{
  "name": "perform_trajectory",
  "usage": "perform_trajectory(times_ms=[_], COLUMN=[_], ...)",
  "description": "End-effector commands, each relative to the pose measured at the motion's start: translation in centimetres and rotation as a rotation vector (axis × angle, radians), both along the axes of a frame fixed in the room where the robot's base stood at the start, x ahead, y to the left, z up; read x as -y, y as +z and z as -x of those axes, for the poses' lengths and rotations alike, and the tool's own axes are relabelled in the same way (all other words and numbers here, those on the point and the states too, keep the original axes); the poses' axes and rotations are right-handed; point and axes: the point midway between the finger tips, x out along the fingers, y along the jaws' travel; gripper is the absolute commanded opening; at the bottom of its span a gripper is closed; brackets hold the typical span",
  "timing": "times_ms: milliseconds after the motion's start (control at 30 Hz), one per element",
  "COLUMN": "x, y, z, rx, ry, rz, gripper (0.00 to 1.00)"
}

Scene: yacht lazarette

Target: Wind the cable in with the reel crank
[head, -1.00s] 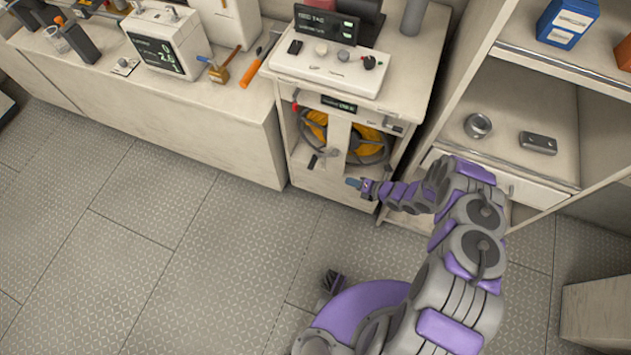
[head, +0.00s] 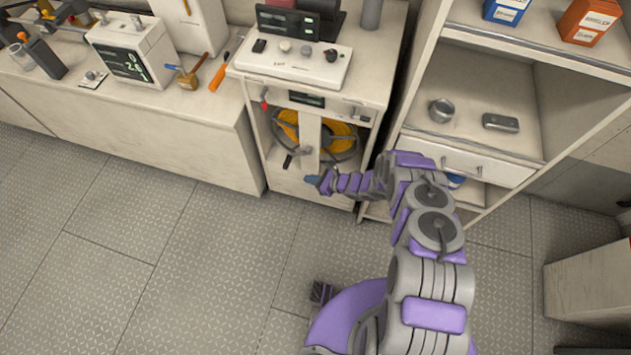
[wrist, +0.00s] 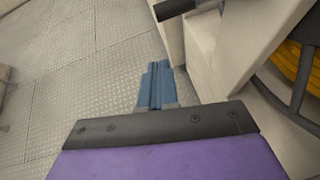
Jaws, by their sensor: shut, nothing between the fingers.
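The cable reel, with orange-yellow cable (head: 340,134) wound on it, sits in the open bay of the light cabinet, behind a pale upright plate (head: 310,138). The crank's dark handle (head: 288,161) points out at the lower left of the plate; a dark bar at the top of the wrist view (wrist: 176,8) looks like this handle. My gripper (head: 312,180) is just below and right of the handle, apart from it. Its blue fingers (wrist: 155,85) are shut and empty, with floor behind them. The cable also shows at the right of the wrist view (wrist: 300,68).
A control panel (head: 292,62) with knobs tops the reel cabinet. A long counter (head: 190,135) stands to the left. To the right, shelving holds a tin (head: 442,110) and a drawer (head: 470,162). The metal floor (head: 130,240) is clear at left.

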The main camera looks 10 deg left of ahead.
Motion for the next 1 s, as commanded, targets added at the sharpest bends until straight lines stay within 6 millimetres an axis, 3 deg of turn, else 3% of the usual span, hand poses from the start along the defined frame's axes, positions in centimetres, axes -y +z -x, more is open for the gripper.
perform_trajectory(times_ms=[233, 500, 1000], x=[-4.0, -7.5, -7.7], y=[-2.4, -1.4, -0.9], z=[-0.9, -1.9, -2.0], rx=[0.001, 0.001, -0.002], ry=[0.001, 0.001, -0.001], rz=[-0.008, 0.002, -0.003], gripper=[0.00, 0.00, 0.00])
